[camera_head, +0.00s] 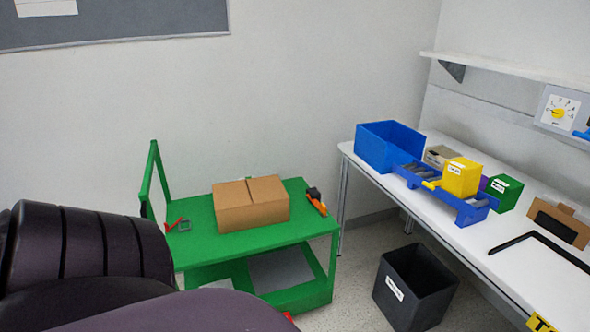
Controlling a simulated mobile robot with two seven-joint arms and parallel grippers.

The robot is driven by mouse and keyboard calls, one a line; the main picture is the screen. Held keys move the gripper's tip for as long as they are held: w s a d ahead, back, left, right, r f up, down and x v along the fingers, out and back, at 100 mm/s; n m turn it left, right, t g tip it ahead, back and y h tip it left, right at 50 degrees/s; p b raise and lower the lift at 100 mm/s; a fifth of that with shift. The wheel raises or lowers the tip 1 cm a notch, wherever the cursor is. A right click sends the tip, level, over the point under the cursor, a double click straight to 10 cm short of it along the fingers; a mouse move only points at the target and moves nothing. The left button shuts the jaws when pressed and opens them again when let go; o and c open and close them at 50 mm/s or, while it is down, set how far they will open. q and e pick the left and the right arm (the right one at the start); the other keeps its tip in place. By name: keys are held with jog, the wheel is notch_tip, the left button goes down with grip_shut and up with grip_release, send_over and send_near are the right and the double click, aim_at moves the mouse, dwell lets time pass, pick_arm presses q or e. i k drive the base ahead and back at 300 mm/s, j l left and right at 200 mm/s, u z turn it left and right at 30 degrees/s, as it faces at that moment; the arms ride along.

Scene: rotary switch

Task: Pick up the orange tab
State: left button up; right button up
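I cannot make out for sure which thing is the orange tab. An orange and black item (317,204) lies on the right end of the green cart's top (275,232), beside a cardboard box. A small red piece with a grey frame (180,225) lies at the cart's left end. A rotary switch with a yellow knob (558,112) is on a panel at the far right. Neither of my grippers is in view. Dark, rounded parts, apparently of my own arm, fill the lower left and hide part of the cart's left side.
The closed cardboard box (252,207) takes up the cart's middle. A black bin (414,289) stands on the floor between cart and white table (470,243). The table holds a blue bin (388,146), a blue roller rack (438,188), a yellow box (461,179) and a green box (504,194).

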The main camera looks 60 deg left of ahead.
aim_at(323, 208)
jog(key=u, duration=1.65)
